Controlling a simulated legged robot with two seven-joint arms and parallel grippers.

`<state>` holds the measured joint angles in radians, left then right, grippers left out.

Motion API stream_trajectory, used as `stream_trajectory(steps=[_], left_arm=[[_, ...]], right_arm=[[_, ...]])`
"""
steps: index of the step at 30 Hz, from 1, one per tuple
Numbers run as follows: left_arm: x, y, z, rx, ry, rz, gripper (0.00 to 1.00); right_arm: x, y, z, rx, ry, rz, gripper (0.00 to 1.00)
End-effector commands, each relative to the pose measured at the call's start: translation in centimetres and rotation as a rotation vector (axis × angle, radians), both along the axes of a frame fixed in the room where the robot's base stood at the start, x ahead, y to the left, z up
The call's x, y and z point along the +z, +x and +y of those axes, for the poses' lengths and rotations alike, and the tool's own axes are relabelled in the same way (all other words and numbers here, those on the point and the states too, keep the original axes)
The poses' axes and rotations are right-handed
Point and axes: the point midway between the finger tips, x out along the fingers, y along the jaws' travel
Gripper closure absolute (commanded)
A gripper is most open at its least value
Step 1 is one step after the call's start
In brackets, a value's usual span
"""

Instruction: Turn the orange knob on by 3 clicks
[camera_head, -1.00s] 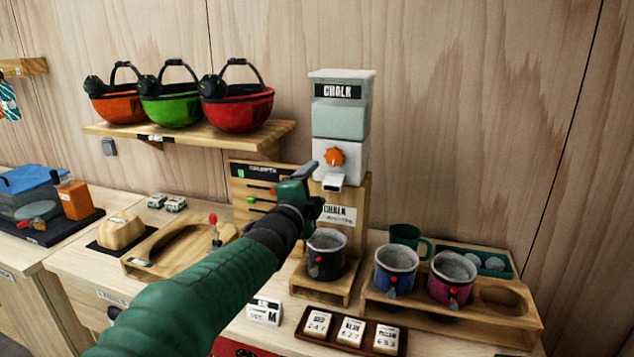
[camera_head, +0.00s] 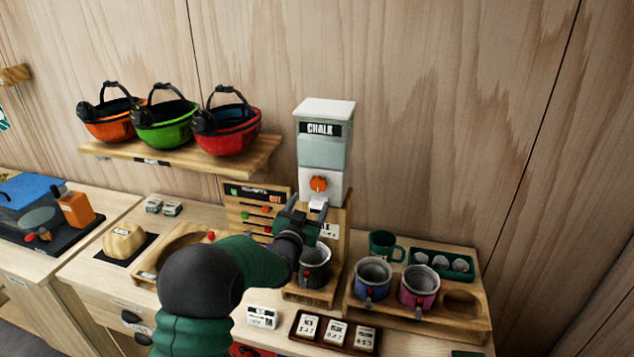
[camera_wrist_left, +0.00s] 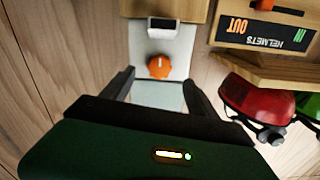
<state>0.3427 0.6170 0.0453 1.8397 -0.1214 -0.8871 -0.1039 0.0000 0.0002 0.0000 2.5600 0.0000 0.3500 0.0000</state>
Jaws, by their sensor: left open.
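The orange knob (camera_head: 319,184) is on the white front of the chalk dispenser (camera_head: 325,150), just above its spout. In the left wrist view the knob (camera_wrist_left: 159,67) shows a pale pointer line and lies ahead of the fingers, between their lines. My left gripper (camera_head: 300,203) is in front of the dispenser, a little below and left of the knob in the head view. It is open and empty, and apart from the knob. My right gripper is not in view.
A dark chalk bag (camera_head: 315,268) stands on the wooden stand below the spout. A helmets board (camera_head: 262,205) is close left of the gripper. A red helmet (camera_head: 228,130) sits on the shelf. Blue (camera_head: 372,278) and pink (camera_head: 419,286) bags stand at right.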

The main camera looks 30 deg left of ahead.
Motion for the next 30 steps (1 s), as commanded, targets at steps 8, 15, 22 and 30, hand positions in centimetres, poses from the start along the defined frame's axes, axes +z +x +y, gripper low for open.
stream_trajectory(steps=[8, 15, 22, 30], left_arm=[[0.4, 6.3, 1.3, 0.0, -0.001, -0.001, 0.31], [0.1, 8.3, 1.8, 0.0, 0.0, 0.0, 0.31], [0.1, 8.3, 1.8, 0.0, 0.001, -0.001, 0.33], [0.1, 8.3, 1.8, 0.0, 0.001, -0.001, 0.68]], right_arm=[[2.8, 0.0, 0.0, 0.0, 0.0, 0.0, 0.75], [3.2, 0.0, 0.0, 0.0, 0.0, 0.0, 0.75], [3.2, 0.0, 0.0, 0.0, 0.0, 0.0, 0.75], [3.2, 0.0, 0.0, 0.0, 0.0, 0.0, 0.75]])
